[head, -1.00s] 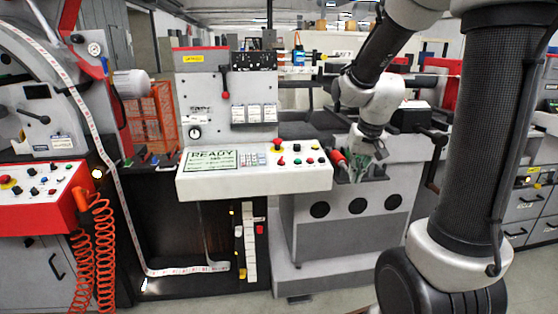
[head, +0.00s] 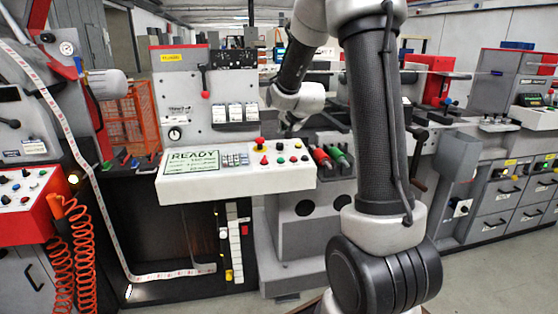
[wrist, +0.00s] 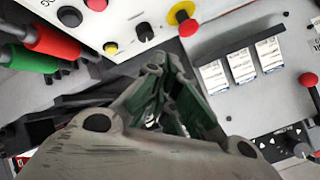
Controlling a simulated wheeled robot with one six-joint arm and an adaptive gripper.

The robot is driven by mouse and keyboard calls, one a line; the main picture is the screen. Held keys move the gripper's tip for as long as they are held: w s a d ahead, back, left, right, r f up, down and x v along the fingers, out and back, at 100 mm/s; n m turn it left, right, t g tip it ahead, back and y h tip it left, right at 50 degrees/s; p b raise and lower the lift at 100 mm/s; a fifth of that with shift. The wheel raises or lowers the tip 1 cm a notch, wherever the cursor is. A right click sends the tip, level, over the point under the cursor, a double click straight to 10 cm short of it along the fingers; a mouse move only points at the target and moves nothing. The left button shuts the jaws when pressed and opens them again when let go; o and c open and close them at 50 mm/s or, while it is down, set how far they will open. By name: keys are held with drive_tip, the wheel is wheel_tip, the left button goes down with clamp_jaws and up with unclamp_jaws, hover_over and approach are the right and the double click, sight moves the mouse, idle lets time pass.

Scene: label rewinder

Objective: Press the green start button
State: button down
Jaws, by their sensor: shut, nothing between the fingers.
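The control panel (head: 235,186) is a white sloped box with a lit READY screen (head: 192,161) at its left. The green button (head: 280,159) is small and sits on the panel right of the keypad, near a red mushroom knob (head: 260,142). That knob, with its yellow collar, also shows in the wrist view (wrist: 184,18). I cannot make out the green button in the wrist view. My gripper (wrist: 157,68) is shut and empty, close to the panel area. In the head view its fingers are hardly visible behind my arm.
A red handle (head: 320,158) and a green handle (head: 340,155) stand just right of the panel; they also fill the wrist view's left side. Label-like blocks (head: 235,112) and a red-knobbed lever (head: 205,94) are on the upright plate behind. Open floor lies at the front right.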

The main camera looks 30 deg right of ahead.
sight(284, 159)
drive_tip(key=shift+w+d+f, duration=0.1)
drive_tip(key=shift+w+f, duration=0.1)
drive_tip(key=shift+f, duration=1.25)
drive_tip(key=shift+w+d+f, duration=0.1)
drive_tip(key=shift+w+f, duration=0.1)
drive_tip(key=shift+f, duration=1.25)
drive_tip(key=shift+w+f, duration=0.2)
drive_tip(key=shift+f, duration=1.25)
drive_tip(key=shift+f, duration=0.15)
drive_tip(key=shift+f, duration=0.25)
drive_tip(key=shift+w+f, duration=0.1)
drive_tip(key=shift+f, duration=0.4)
drive_tip(key=shift+r, duration=0.9)
